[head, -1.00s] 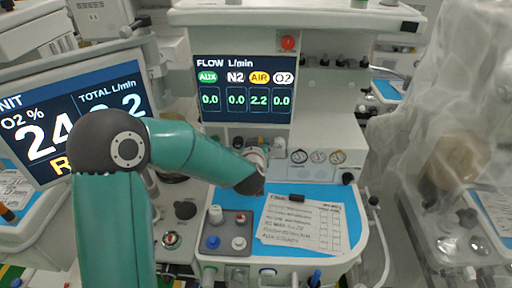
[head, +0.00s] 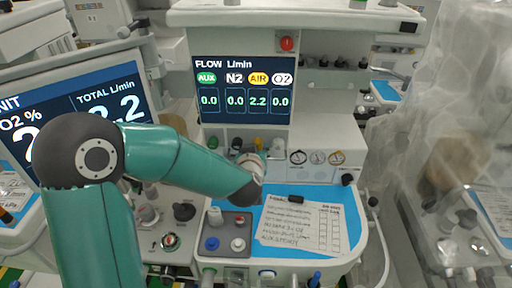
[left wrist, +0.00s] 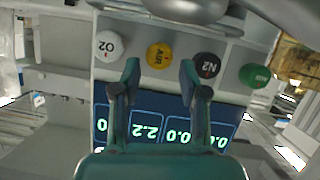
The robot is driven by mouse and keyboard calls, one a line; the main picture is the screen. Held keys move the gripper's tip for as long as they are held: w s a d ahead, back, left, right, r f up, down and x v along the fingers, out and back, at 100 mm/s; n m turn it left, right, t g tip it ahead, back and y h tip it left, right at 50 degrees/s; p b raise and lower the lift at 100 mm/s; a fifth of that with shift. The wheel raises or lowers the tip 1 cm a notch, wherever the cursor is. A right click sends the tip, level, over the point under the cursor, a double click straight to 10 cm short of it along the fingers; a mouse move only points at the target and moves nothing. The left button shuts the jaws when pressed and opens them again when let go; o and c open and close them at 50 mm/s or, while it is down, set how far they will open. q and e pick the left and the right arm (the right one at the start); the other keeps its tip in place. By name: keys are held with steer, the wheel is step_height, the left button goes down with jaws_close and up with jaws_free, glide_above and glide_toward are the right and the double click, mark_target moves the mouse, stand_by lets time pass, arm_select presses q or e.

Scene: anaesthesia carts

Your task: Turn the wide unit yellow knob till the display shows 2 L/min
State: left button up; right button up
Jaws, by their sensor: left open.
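The yellow AIR knob (left wrist: 160,55) is on the wide unit's panel, between the white O2 knob (left wrist: 108,45) and the black N2 knob (left wrist: 206,65). The left wrist view is upside down. My left gripper (left wrist: 158,68) is open, its two fingertips pointing at the yellow knob, one to each side in the picture. Whether they touch it I cannot tell. In the head view the yellow knob (head: 258,143) shows just above my left wrist. The flow display (head: 242,90) reads 2.2 under AIR and 0.0 under AUX, N2 and O2. My right gripper is not in view.
The green AUX knob (left wrist: 254,75) is at the row's end. A second monitor (head: 65,110) at the left shows TOTAL 2.2, partly behind my arm. Below the panel are a blue worktop (head: 345,215) with a paper sheet (head: 300,225) and a grey knob tray (head: 226,247). Draped plastic (head: 440,120) hangs at right.

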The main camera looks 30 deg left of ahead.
arm_select(q)
steer(key=v, duration=0.8)
steer(key=shift+s, duration=0.15)
